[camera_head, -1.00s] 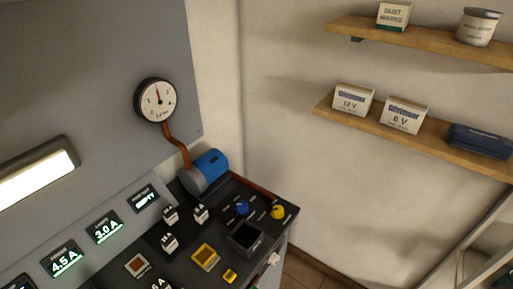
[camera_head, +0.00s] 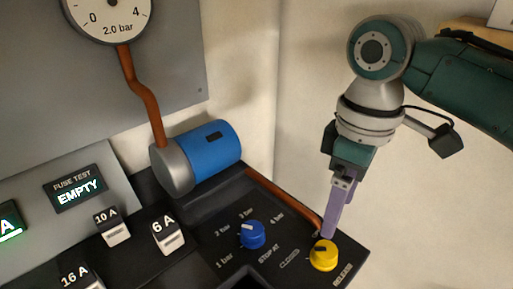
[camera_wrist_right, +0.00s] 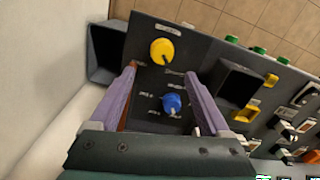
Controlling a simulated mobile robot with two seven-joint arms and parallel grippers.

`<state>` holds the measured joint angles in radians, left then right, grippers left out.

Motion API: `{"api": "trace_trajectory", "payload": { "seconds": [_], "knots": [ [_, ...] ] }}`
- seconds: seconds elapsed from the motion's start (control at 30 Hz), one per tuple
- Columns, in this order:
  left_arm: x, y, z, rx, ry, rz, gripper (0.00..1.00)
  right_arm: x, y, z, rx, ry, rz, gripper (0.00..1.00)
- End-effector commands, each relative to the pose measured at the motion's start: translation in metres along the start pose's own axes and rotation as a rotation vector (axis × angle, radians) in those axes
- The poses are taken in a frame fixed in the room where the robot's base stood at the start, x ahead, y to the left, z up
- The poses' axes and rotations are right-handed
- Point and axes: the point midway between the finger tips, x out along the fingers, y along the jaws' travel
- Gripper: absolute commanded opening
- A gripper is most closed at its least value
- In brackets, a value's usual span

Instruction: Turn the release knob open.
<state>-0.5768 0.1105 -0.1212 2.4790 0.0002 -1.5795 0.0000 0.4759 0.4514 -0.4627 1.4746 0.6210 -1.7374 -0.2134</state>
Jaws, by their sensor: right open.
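The yellow release knob (camera_head: 323,256) sits at the right front corner of the dark panel, with a small dark mark on its top towards the "CLOSED" label. My right gripper (camera_head: 327,232) points down at the knob from just above and behind it in the head view. In the right wrist view its two purple fingers (camera_wrist_right: 161,76) are open and spread apart, with nothing between them. The yellow knob (camera_wrist_right: 162,51) shows just beyond the fingertips there, seemingly untouched. My left gripper is not in view.
A blue knob (camera_head: 252,235) with bar markings sits left of the yellow one. A blue cylinder (camera_head: 205,152) with a copper pipe (camera_head: 140,90) and a pressure gauge (camera_head: 108,12) stand behind. Fuses, such as the 6 A fuse (camera_head: 168,236), stand at left.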

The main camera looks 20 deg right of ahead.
Motion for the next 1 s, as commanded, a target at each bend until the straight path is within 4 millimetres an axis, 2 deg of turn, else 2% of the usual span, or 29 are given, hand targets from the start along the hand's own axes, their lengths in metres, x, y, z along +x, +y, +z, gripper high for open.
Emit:
{"api": "trace_trajectory", "payload": {
  "seconds": [0.3, 0.5, 0.63, 0.9, 1.0],
  "knots": [
    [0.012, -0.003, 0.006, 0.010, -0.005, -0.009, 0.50, 0.057, -0.001, 0.001, 0.000, -0.003, -0.002, 0.81],
    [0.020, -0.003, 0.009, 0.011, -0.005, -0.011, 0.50, 0.085, -0.001, 0.000, 0.000, 0.000, 0.000, 0.81],
    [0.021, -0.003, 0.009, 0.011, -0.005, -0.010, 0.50, 0.092, -0.001, 0.000, -0.001, 0.000, 0.001, 0.81],
    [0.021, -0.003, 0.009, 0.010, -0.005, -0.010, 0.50, 0.093, -0.001, 0.000, -0.001, 0.001, 0.001, 0.81],
    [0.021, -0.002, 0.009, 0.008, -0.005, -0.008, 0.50, 0.093, 0.000, 0.000, -0.001, 0.001, 0.001, 0.69]
  ]
}}
